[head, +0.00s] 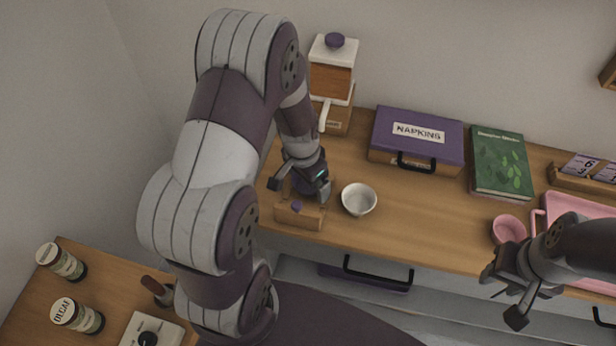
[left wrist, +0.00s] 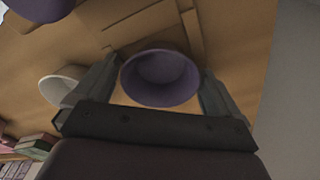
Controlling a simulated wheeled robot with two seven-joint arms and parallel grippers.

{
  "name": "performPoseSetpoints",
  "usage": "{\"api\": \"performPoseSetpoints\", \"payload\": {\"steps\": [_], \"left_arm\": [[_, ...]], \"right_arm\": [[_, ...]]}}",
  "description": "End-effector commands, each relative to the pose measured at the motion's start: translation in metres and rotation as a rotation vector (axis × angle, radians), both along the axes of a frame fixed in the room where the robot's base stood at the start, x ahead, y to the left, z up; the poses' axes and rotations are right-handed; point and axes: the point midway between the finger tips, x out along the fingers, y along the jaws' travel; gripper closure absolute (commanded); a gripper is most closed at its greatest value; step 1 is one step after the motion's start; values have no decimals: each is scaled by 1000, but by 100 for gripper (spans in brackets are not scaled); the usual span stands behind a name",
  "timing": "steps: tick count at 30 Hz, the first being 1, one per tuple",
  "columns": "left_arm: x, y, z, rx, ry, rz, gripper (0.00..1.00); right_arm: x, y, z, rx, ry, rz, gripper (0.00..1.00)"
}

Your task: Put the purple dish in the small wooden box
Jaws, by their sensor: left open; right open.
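The purple dish (left wrist: 160,80) is a round bowl and lies between the open fingers of my left gripper (head: 300,190) in the left wrist view. In the head view the dish (head: 310,184) is mostly hidden by that gripper. Whether the fingers touch it, I cannot tell. My right gripper (head: 504,295) is open and empty at the right, off the counter's front edge.
A white bowl (head: 359,199) stands close right of my left gripper. A grinder (head: 332,80) stands behind it. A purple napkin box (head: 417,138), a green book (head: 500,162), a pink cup (head: 508,229) and a pink tray (head: 575,208) lie rightward. The counter's middle is clear.

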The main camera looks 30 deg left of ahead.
Motion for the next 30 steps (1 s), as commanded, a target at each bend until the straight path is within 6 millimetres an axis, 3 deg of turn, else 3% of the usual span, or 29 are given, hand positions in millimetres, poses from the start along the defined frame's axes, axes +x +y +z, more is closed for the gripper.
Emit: {"api": "performPoseSetpoints", "payload": {"steps": [9, 15, 18, 25, 30], "left_arm": [[-7, 4, 79, 1, -8, -1, 0], [-11, 5, 114, 0, -5, 0, 0], [-20, -4, 120, 3, 1, 33, 0], [-79, -49, 114, 2, 2, 288, 0], [-88, -54, 112, -2, -1, 336, 0]], "right_arm": [[0, 0, 6, 0, 0, 0, 57], [0, 0, 7, 0, 0, 0, 57], [0, 0, 7, 0, 0, 0, 57], [0, 0, 7, 0, 0, 0, 57], [0, 0, 7, 0, 0, 0, 57]]}}
